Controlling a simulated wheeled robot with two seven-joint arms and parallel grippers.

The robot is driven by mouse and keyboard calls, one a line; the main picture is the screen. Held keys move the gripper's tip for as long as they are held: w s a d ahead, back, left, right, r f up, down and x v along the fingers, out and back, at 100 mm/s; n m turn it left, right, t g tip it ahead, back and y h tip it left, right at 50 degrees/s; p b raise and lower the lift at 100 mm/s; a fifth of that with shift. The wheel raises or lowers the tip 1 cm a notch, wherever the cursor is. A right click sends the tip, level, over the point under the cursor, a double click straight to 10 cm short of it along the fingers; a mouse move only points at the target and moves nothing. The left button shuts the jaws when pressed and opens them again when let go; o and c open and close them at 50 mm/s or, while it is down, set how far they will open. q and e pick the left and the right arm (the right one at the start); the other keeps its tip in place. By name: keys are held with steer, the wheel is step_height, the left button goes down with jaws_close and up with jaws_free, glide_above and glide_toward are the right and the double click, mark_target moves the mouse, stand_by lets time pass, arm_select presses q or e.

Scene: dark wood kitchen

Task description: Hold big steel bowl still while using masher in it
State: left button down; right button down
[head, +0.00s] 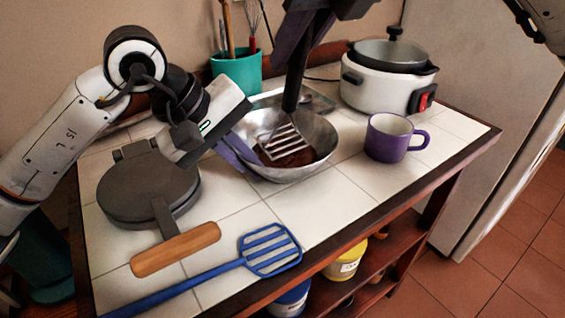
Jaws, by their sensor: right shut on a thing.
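The big steel bowl (318,138) stands upright on the white tiled table top, with brown contents (298,160) in its bottom. My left gripper (238,152) comes in from the left, with its dark fingers at the bowl's left rim; whether they are closed on the rim is not clear. The masher (285,142) has a dark handle and a slotted metal head, which is inside the bowl at the brown contents. My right gripper (295,70) comes down from above and is shut on the masher's handle, partly hiding it.
A waffle iron (140,190) with a wooden handle and a blue slotted turner (268,248) lie left and in front. A purple mug (388,140) and a white cooker (378,92) stand right of the bowl. A teal utensil holder (238,72) stands behind.

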steer(key=shift+f, duration=0.35)
stand_by(0.3)
steer(key=shift+f, duration=1.3)
steer(key=shift+r, duration=1.65)
steer(key=shift+f, duration=0.35)
steer(key=shift+f, duration=1.35)
steer(key=shift+r, duration=0.1)
steer(key=shift+r, duration=1.55)
steer(key=shift+f, duration=0.3)
